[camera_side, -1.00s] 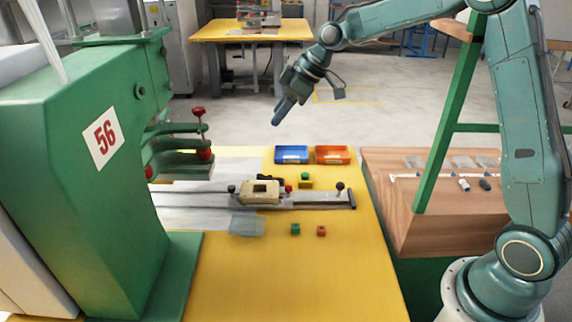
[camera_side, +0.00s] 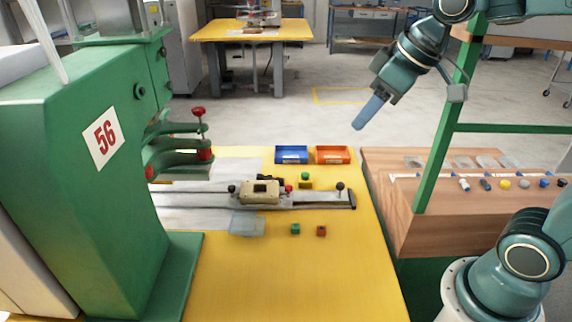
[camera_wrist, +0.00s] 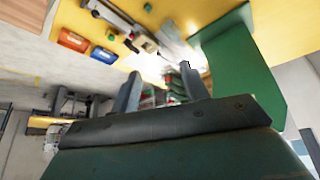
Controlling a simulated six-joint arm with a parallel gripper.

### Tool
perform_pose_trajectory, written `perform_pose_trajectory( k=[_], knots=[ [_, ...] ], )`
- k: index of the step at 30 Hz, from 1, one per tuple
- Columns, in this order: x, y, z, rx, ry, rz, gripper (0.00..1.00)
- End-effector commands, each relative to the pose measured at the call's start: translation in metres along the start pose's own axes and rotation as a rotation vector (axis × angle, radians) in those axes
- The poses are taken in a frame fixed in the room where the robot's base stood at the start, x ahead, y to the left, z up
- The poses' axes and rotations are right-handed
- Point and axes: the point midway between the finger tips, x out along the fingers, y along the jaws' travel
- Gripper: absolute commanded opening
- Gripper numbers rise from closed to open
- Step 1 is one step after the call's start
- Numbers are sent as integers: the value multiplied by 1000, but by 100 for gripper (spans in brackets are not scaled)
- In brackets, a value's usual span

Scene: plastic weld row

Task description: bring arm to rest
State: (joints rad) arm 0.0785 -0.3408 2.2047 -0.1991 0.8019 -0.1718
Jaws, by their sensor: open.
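My gripper (camera_side: 366,113) is high in the air in the side view, over the gap between the yellow table (camera_side: 290,275) and the wooden bench (camera_side: 440,236). It points down and to the left and touches nothing. In the wrist view my gripper (camera_wrist: 160,88) shows two fingers spread apart with nothing between them. The fixture with the beige block (camera_side: 259,191) sits on the yellow table, well below and left of my gripper.
A green welding machine (camera_side: 80,170) stands at the left. A blue bin (camera_side: 291,155) and an orange bin (camera_side: 332,155) sit at the table's back edge. Small green (camera_side: 295,229) and red (camera_side: 321,231) parts lie in front. A green post (camera_side: 448,130) rises near my arm.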

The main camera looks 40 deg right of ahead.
Motion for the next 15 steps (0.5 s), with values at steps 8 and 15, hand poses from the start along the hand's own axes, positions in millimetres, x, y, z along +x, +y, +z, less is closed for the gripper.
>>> perform_pose_trajectory(
  k=[8,15],
  knots=[
    [-23,-12,65,122,3,58,45],
    [-30,-17,109,212,5,93,45]
  ],
)
